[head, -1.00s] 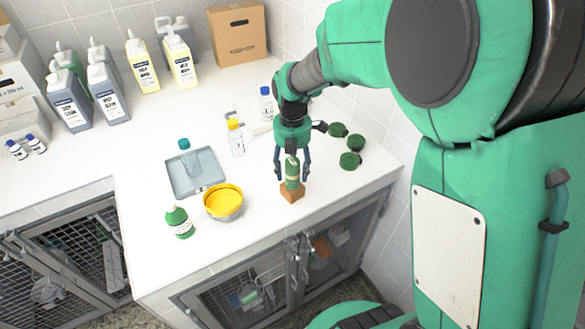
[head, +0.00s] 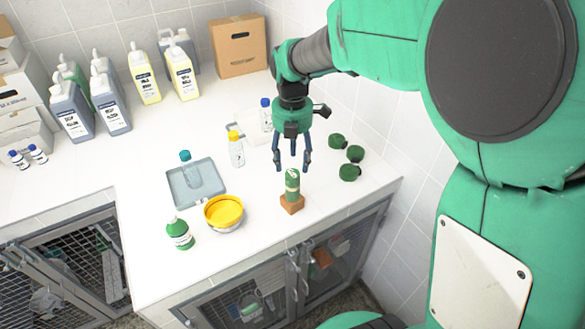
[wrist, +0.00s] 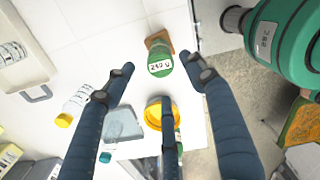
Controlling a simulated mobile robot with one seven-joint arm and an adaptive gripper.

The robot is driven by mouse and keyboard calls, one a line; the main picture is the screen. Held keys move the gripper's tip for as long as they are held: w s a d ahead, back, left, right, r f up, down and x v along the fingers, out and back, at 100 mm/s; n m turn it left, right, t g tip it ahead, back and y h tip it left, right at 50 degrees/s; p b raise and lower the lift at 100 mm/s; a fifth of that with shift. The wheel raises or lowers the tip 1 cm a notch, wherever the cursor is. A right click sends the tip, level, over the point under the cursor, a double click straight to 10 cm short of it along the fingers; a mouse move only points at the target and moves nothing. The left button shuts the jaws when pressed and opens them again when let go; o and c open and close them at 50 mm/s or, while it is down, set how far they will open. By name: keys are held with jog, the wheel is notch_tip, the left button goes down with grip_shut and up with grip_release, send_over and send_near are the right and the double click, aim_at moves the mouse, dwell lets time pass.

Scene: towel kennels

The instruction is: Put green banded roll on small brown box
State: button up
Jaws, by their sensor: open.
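The green banded roll (head: 292,184) stands upright on the small brown box (head: 291,204) near the counter's front edge. In the wrist view the roll (wrist: 160,62) shows its end and a pale label, with the brown box (wrist: 158,42) partly hidden behind it. My gripper (head: 292,166) is open and empty, above and slightly behind the roll and apart from it. In the wrist view its dark fingers (wrist: 165,90) are spread wide with nothing between them.
A yellow bowl (head: 224,212), a green bottle (head: 179,234) and a grey tray (head: 209,190) stand to the left. Several dark green rolls (head: 349,172) lie to the right near the wall. A yellow-capped bottle (head: 236,150) stands behind.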

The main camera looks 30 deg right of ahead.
jog(key=shift+r, duration=1.55)
jog(key=shift+s+a+r+m, duration=0.2)
jog(key=shift+a+r+m, duration=0.05)
jog(key=shift+r+m, duration=0.1)
jog(key=s+a+r+m+t, duration=0.2)
jog(key=s+a+m, duration=0.1)
jog(key=s+m, duration=0.3)
jog(key=s+a+r+m+t, duration=0.1)
jog(key=s+a+r+m, duration=0.2)
jog(key=s+m, duration=0.4)
jog(key=s+a+r+m+t, duration=0.2)
jog(key=s+a+r+m, duration=0.1)
jog(key=s+a+m, duration=0.2)
jog(key=s+m, duration=0.2)
jog(key=m, duration=0.2)
jog(key=shift+r+m+t, duration=0.25)
jog(key=shift+m+t, duration=0.05)
jog(key=shift+m, duration=0.05)
jog(key=shift+a+f, duration=0.1)
notch_tip(320, 180, down, 4)
jog(key=b, duration=0.3)
jog(key=shift+r+b, duration=0.2)
jog(key=shift+b, duration=0.1)
